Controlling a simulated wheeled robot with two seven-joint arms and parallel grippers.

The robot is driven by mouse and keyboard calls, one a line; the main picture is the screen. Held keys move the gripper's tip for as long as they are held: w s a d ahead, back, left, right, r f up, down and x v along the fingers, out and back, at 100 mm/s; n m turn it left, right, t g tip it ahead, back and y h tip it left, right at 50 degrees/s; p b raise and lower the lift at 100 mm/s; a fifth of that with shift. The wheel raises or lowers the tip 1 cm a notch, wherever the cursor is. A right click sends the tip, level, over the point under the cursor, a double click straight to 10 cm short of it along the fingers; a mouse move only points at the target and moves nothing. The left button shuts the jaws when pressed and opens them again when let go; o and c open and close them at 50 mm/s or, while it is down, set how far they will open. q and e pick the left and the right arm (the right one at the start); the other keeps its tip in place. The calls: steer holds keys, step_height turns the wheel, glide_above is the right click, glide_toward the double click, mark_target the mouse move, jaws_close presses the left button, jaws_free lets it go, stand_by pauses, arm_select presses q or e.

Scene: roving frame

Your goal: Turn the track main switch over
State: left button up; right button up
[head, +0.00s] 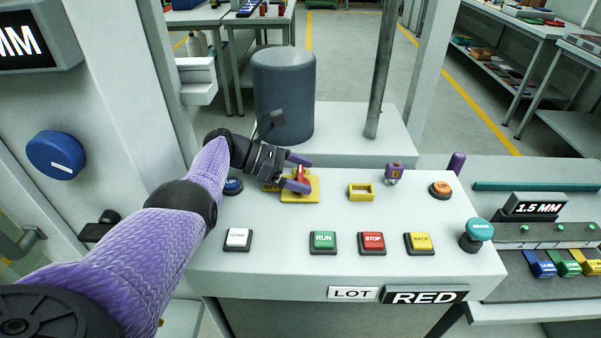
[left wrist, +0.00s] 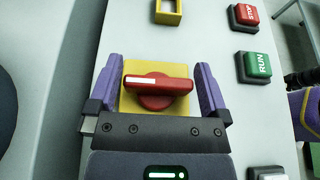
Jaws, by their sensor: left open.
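The red track main switch (head: 302,177) sits on a yellow plate (head: 313,190) on the console's sloped top. In the left wrist view the red switch handle (left wrist: 172,85) lies across the picture, with a white bar on its left part. My left gripper (head: 298,173) is open around the switch. In the left wrist view one purple finger of the left gripper (left wrist: 160,66) stands at each end of the handle, with small gaps seeming to show. My right gripper does not show.
RUN (head: 323,242), STOP (head: 372,242) and BACK (head: 418,242) buttons line the console front. A hollow yellow block (head: 361,192) and a small purple padlock-like item (head: 394,173) lie right of the switch. A dark cylinder (head: 283,95) stands behind; a post (head: 380,80) rises farther right.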

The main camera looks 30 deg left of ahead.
mark_target(301, 174)
arm_select(q)
step_height(301, 174, up, 10)
steer(key=p, duration=0.6)
steer(key=shift+p, duration=0.35)
steer(key=shift+f, duration=0.1)
